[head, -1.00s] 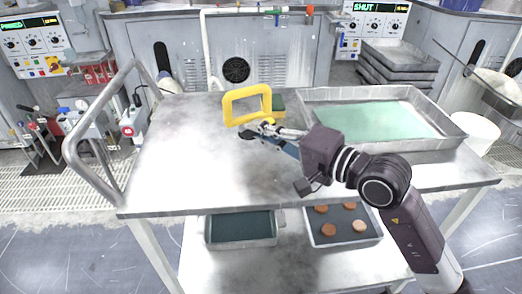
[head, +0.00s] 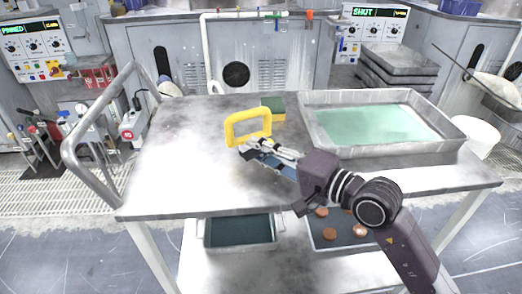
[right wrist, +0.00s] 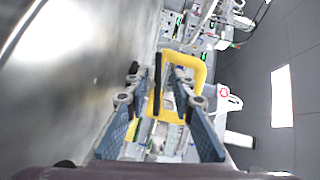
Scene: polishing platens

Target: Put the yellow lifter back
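The yellow lifter (head: 236,133), a rectangular open frame, stands roughly upright at my right gripper (head: 247,148), over the left-middle of the steel table. My right gripper is shut on its lower part. In the right wrist view the lifter (right wrist: 200,70) shows between and beyond the two fingers (right wrist: 157,80), with a dark bar between them. The finger contact is partly hidden. I cannot tell whether the lifter touches the tabletop. My left gripper is not in view.
The steel table (head: 180,170) is clear at left. A green and yellow sponge-like block (head: 273,107) lies behind the lifter. A tray of greenish liquid (head: 458,137) stands at right. The lower shelf holds a dark tray (head: 240,230) and a tray with brown discs (head: 330,240).

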